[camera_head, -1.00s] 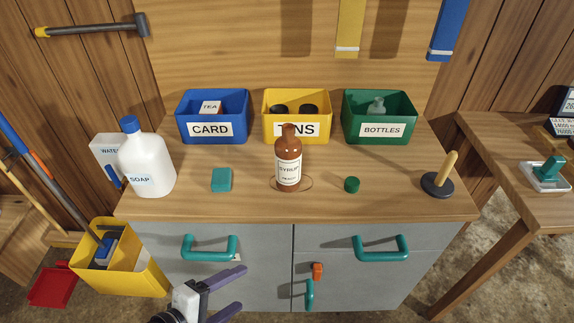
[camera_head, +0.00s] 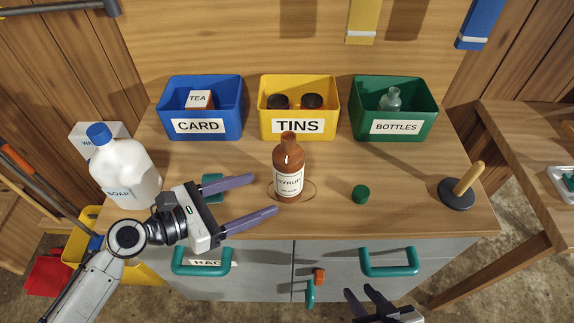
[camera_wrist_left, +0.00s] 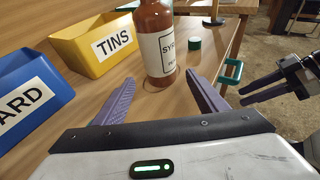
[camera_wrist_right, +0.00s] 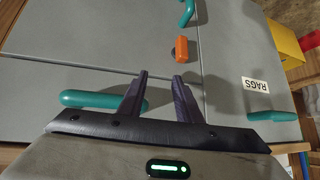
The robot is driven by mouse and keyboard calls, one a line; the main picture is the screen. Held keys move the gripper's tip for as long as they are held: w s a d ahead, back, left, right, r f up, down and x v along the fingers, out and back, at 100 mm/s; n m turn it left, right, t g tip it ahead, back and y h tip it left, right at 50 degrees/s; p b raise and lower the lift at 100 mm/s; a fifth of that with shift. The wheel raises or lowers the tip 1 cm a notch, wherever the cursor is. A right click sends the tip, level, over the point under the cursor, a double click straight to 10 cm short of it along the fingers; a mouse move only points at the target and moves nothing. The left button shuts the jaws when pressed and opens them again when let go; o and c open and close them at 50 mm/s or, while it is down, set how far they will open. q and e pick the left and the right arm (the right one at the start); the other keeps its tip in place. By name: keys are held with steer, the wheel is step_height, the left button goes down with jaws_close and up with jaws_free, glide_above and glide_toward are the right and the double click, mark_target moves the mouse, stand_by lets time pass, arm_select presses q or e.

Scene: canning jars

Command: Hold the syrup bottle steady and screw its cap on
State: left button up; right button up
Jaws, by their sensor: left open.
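The brown syrup bottle (camera_head: 288,165) stands upright on the bench within a ring mark, its neck bare. It also shows in the left wrist view (camera_wrist_left: 155,40), top cut off. The green cap (camera_head: 361,194) lies on the bench to its right, apart from it; the left wrist view shows it too (camera_wrist_left: 194,44). My left gripper (camera_head: 265,194) is open and empty, its fingers pointing at the bottle from the left, short of touching it. My right gripper (camera_head: 360,291) is low in front of the cabinet, its fingers apart with nothing between them (camera_wrist_right: 161,75).
Blue card (camera_head: 205,146), yellow tins (camera_head: 297,144) and green bottles (camera_head: 395,145) bins line the back. A soap jug (camera_head: 125,170) stands left, near a teal block (camera_head: 212,185) partly behind my left gripper. A plunger (camera_head: 460,190) stands right. The bench around the cap is clear.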

mark_target(276, 188)
arm_select(q)
steer(key=b+x, duration=0.1)
steer(key=x, duration=0.3)
steer(key=shift+f, duration=0.15)
steer(key=x, duration=0.3)
steer(key=shift+w+d+f, duration=0.1)
steer(key=shift+w+d, duration=0.3)
steer(key=shift+d, duration=0.15)
steer(key=c, duration=0.9)
